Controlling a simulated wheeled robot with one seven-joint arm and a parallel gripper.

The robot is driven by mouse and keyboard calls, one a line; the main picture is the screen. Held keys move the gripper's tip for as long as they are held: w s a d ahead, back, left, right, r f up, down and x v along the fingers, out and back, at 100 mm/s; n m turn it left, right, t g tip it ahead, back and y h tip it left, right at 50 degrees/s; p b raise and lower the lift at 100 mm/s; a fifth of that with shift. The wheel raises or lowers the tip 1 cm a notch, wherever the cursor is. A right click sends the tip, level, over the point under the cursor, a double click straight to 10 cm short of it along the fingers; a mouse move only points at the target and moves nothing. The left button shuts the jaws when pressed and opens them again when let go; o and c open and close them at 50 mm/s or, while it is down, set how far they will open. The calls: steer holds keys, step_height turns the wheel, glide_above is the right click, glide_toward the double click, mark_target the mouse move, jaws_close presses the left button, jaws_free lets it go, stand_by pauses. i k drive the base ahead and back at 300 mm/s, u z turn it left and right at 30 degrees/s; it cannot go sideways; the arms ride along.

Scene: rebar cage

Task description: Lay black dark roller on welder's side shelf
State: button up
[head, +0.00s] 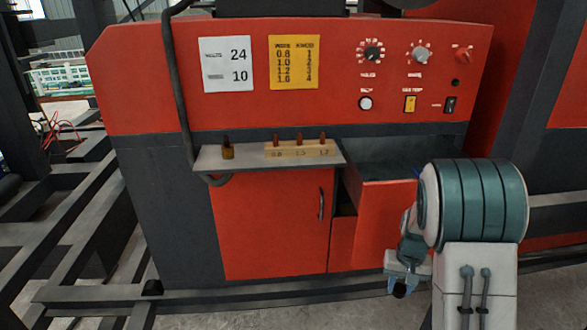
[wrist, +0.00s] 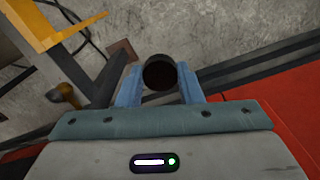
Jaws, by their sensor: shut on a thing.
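In the wrist view my gripper (wrist: 160,84) has its two blue fingers shut on the black roller (wrist: 158,73), whose round dark end faces the camera. In the head view my gripper (head: 402,278) hangs low in front of the open drawer, with the dark end of the roller (head: 399,290) just below it. The welder's side shelf (head: 221,160) is a grey ledge on the red welder front, up and to the left of my gripper. The roller is clear of the shelf.
On the shelf stand a small brown bottle (head: 228,149) and a wooden block (head: 300,150) holding copper tips. The left end and front strip look bare. To its right an open red drawer (head: 385,215) juts out. A dark cable (head: 178,90) hangs at the shelf's left.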

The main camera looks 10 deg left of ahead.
mark_target(248, 154)
steer(key=k, duration=0.95)
steer(key=u, duration=1.7)
steer(key=i, duration=1.2)
steer(key=z, duration=1.1)
